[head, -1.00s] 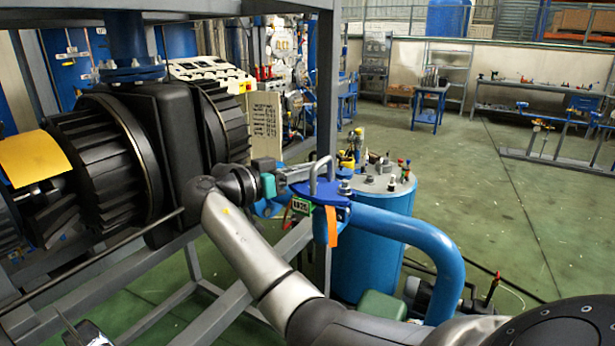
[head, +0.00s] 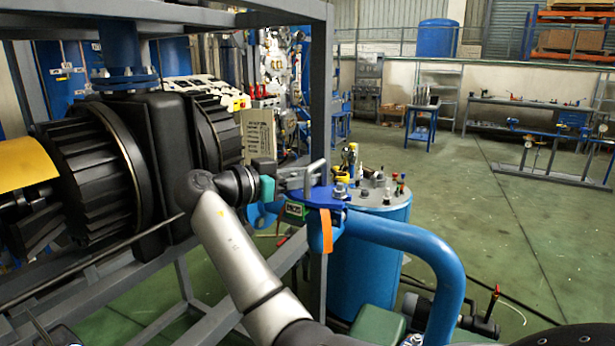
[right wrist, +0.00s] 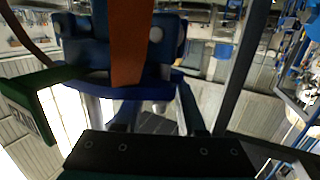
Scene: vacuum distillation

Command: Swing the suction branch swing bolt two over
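The suction branch is a blue bent pipe (head: 430,255) ending at a blue flange (head: 327,197) with an orange tag (head: 327,232) and a green label plate (head: 293,210). A silver bolt head (head: 340,190) sits on the flange, beside a grey loop. I cannot tell which bolt is number two. My right gripper (head: 300,178) reaches the flange from the left. In the right wrist view the blue flange (right wrist: 150,85) and orange tag (right wrist: 127,45) are close in front. The two fingers look apart there, below the flange; a pale piece between them is unclear. My left gripper is not seen.
A black finned machine (head: 100,165) in a grey frame stands at the left. A frame post (head: 321,90) rises just behind the flange. A blue tank (head: 368,260) with fittings on top stands behind the pipe. Open green floor (head: 480,210) lies to the right.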

